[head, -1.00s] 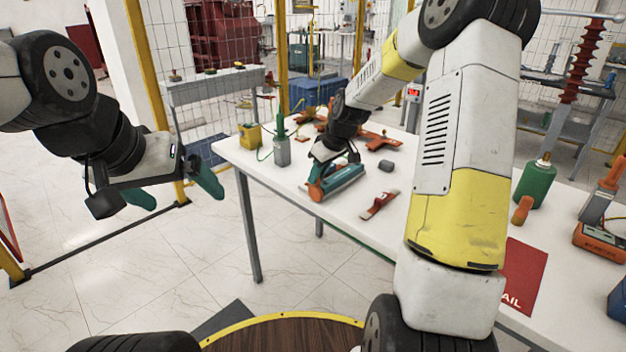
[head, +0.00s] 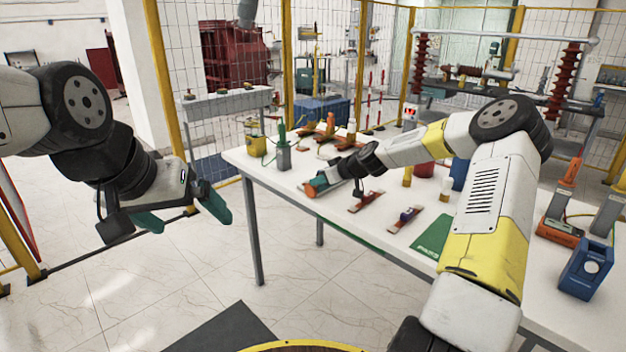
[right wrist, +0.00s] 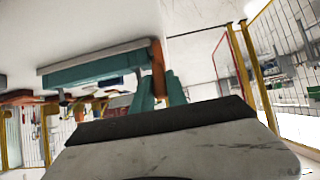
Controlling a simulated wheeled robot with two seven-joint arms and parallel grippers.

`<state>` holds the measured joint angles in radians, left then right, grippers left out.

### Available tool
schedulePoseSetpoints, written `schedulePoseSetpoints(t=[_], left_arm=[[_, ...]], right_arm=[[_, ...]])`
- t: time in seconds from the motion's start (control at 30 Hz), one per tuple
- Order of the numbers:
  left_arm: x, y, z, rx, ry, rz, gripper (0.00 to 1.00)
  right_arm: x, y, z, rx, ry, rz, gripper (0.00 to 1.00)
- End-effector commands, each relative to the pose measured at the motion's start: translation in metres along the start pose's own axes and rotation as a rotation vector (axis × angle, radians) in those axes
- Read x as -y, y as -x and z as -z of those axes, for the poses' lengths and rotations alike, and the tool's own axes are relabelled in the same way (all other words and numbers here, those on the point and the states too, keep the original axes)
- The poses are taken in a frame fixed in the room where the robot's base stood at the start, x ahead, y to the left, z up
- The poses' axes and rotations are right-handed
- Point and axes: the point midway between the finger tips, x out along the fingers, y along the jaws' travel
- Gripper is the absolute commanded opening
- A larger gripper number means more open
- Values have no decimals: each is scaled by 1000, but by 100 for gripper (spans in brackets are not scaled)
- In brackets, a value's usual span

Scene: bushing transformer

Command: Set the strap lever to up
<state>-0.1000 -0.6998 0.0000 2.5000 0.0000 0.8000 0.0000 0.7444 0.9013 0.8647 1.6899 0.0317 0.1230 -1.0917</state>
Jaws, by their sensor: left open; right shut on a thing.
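In the head view my right wrist covers most of the tool. My left gripper (head: 182,212) is open and empty, off the table's left side.
A blue box (head: 585,268) is at the right. Open floor lies left.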

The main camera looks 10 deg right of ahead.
Motion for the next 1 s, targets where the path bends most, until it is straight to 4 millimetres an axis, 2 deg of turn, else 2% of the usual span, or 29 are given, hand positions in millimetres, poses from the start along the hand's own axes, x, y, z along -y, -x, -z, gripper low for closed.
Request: schedulePoseSetpoints(t=[0.33,0.37,0.47,0.8,1.0], left_arm=[[0,0,0,0,0,0,98],[0,0,0,0,0,0,98],[0,0,0,0,0,0,98],[0,0,0,0,0,0,98],[0,0,0,0,0,0,98]], right_arm=[[-2,0,0,-2,1,-4,0],[-2,0,0,-2,1,-4,22],[-2,0,-1,-1,0,-3,40],[-1,2,0,-1,0,-1,40],[-2,29,-1,0,0,-3,40]])
